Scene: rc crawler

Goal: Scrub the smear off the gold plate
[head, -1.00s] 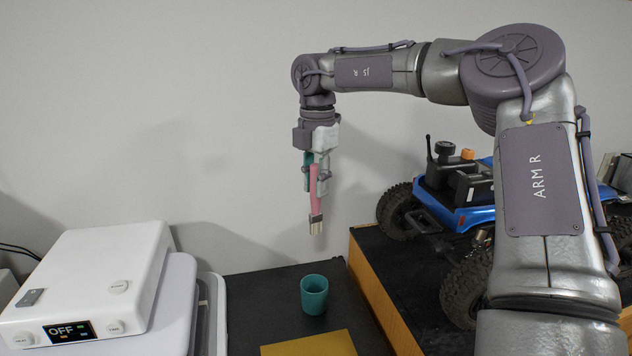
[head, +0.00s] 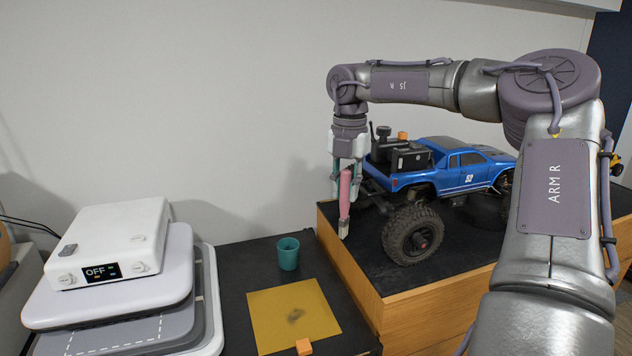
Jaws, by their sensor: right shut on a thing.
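The gold plate (head: 280,331) lies flat on the black tabletop. A dark smear (head: 296,315) shows near its middle. My right gripper (head: 345,172) points down and is shut on a brush with a pink handle (head: 346,190). The brush's pale bristles (head: 343,230) point down. The brush hangs in the air, up and to the right of the plate in the picture, in front of the truck's wooden stand. My left gripper is not in view.
A teal cup (head: 288,254) stands behind the plate. An orange block (head: 304,346) sits at the plate's front edge. A blue crawler truck (head: 460,171) stands on a raised wooden stand (head: 420,316) at right. A white device reading OFF (head: 108,240) sits on stacked trays (head: 110,292) at left.

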